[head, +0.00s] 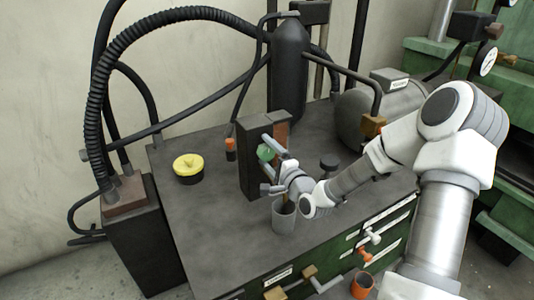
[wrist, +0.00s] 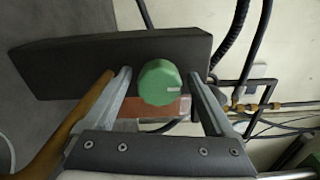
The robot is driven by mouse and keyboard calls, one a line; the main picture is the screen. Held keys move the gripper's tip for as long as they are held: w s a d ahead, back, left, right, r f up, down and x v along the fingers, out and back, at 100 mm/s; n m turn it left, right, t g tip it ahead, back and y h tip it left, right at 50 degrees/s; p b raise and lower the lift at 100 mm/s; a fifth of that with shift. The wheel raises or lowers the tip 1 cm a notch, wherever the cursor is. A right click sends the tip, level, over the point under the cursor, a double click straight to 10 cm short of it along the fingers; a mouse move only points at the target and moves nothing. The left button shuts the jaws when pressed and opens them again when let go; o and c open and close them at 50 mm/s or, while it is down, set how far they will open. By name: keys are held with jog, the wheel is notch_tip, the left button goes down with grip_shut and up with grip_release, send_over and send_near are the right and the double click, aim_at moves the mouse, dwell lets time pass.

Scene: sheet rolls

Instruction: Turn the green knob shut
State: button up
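The green knob (wrist: 159,83) is on a dark upright block (wrist: 60,62) in the wrist view, with a pale line on its face. In the head view the knob (head: 265,153) shows partly behind my gripper, on the block (head: 248,168) standing on the bench. My gripper (wrist: 160,77) is open, one finger on each side of the knob. Gaps show between the fingers and the knob, so I see no grip on it. How deep the fingertips reach relative to the knob is hard to tell.
A grey cup (head: 284,218) with a brown stick stands just below my gripper; the stick (wrist: 85,120) runs close along the left finger in the wrist view. A yellow-lidded pot (head: 187,166), an orange-topped item (head: 230,146) and a black cylinder (head: 289,70) are nearby. The front-left benchtop is clear.

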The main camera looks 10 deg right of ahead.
jog(key=shift+s, duration=0.1)
jog(key=p+v, duration=0.8)
jog(key=v, duration=0.9)
jog(key=shift+s, duration=0.1)
